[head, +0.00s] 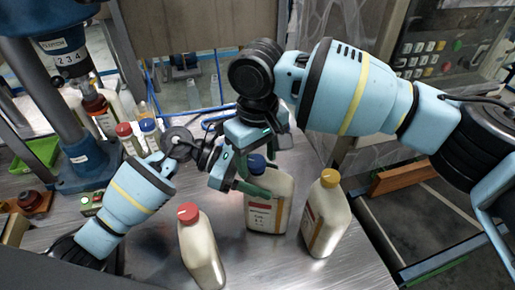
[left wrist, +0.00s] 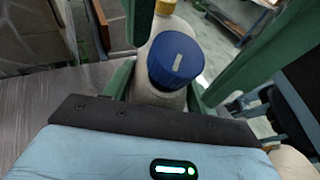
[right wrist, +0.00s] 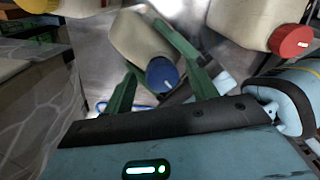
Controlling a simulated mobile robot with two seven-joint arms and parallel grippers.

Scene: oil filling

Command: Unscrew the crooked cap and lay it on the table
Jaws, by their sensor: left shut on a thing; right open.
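The bottle (head: 265,212) with the blue cap (head: 257,164) stands upright on the metal table. My left gripper (head: 252,187) is shut on this bottle below the cap; its fingers flank the bottle in the left wrist view, where the blue cap (left wrist: 174,62) with a pale mark on top shows clearly. The cap is on the bottle's mouth; I cannot tell its tilt exactly. My right gripper (right wrist: 162,88) is open above the bottle, its green fingers spread on either side of the blue cap (right wrist: 162,74). Whether they touch the cap is unclear.
A red-capped bottle (head: 200,245) stands at the front left and a yellow-capped bottle (head: 327,215) close to the right. More bottles (head: 124,134) stand at the back left by the press column (head: 80,95). Bare table (head: 290,268) shows in front.

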